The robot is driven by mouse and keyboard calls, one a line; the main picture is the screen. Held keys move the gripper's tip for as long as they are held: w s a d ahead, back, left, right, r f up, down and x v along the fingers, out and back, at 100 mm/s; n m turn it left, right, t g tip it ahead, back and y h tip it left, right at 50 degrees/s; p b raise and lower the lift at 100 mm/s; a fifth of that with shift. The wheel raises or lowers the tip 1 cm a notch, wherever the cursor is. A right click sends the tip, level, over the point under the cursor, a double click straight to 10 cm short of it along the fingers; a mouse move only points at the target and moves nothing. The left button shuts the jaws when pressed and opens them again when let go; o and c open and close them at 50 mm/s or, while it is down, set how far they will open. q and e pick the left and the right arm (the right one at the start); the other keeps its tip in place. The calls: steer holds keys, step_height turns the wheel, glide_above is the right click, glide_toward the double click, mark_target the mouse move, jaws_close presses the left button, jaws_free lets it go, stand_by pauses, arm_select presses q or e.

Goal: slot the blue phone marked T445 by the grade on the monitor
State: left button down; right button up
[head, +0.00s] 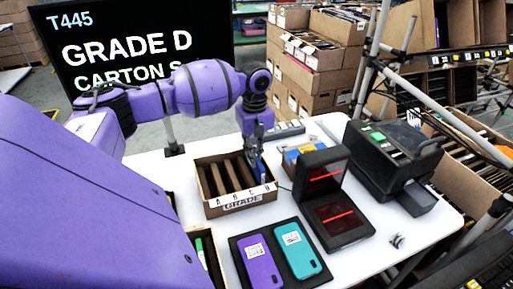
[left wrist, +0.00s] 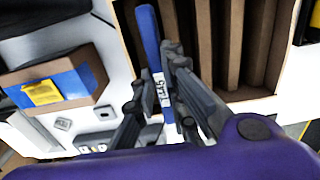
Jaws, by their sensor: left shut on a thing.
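The monitor (head: 205,75) reads T445, GRADE D, and a third line starting CARTON S, cut off by my arm. My left gripper (head: 257,146) is shut on the blue phone (head: 261,171), held on edge at the right end of the grade carton (head: 213,206), by the letter D. In the left wrist view the phone (left wrist: 149,30) stands between the fingers (left wrist: 158,92), its white label partly covered; it overlaps the carton's end compartment. How deep it sits is hidden. The carton has brown dividers and front letters A to D. My right gripper is out of view.
A purple phone (head: 259,262) and a teal phone (head: 297,249) lie on a dark tray (head: 279,230) in front. A black scanner with red lines (head: 336,222) and a black printer-like machine (head: 388,155) stand right. A blue-and-yellow box (head: 291,160) is close behind the carton's right side.

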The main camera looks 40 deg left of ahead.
arm_select(q)
steer(key=shift+f, duration=1.85)
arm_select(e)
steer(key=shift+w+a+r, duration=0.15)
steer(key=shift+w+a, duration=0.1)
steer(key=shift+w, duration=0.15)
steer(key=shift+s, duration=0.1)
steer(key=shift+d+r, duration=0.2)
arm_select(q)
steer(key=shift+f, duration=0.3)
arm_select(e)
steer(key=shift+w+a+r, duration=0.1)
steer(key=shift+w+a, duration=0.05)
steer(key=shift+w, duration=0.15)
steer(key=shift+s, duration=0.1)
